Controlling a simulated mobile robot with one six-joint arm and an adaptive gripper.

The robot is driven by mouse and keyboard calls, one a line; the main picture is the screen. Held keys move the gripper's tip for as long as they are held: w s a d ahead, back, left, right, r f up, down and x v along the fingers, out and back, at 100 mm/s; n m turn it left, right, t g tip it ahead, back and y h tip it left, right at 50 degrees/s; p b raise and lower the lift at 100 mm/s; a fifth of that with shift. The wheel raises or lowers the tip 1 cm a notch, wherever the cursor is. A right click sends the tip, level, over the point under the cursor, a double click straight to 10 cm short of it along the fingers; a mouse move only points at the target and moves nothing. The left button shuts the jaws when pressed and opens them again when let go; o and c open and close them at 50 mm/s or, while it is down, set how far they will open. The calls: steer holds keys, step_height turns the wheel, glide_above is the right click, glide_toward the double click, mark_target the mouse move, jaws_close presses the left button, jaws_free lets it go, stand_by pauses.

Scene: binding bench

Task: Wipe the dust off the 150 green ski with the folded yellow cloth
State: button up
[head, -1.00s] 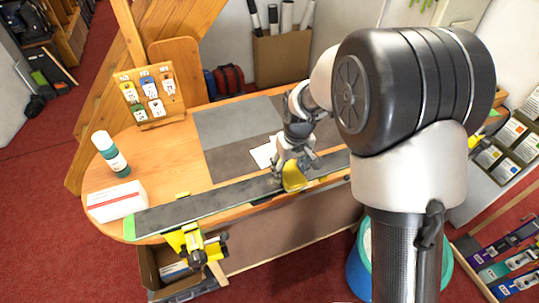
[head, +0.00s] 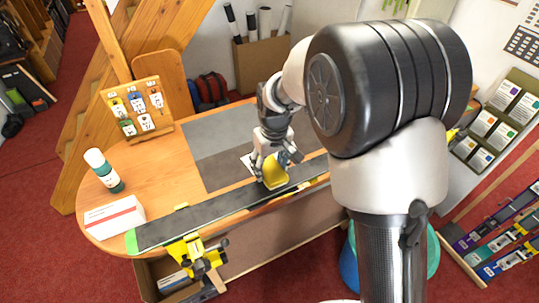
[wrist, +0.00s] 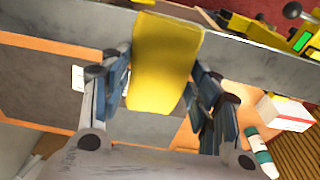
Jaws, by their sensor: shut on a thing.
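The ski (head: 205,216) lies along the front edge of the bench, dark grey and mottled on top, with a green end at the left. Its grey top also crosses the wrist view (wrist: 245,58). My gripper (head: 270,163) is shut on the folded yellow cloth (head: 275,173), over the middle to right stretch of the ski. In the wrist view the cloth (wrist: 165,62) sits between my two fingers and overlaps the ski. I cannot tell whether it touches the ski. The cloth hides the ski part behind it.
A yellow clamp (head: 188,250) stands at the front edge near the ski's left end. A tag board (head: 138,108) stands at the back. A grey mat (head: 210,152) lies behind the ski.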

steer(key=shift+d+r+p, duration=0.1)
steer(key=shift+r+p, duration=0.5)
steer(key=shift+r, duration=0.6)
steer(key=shift+f, duration=0.1)
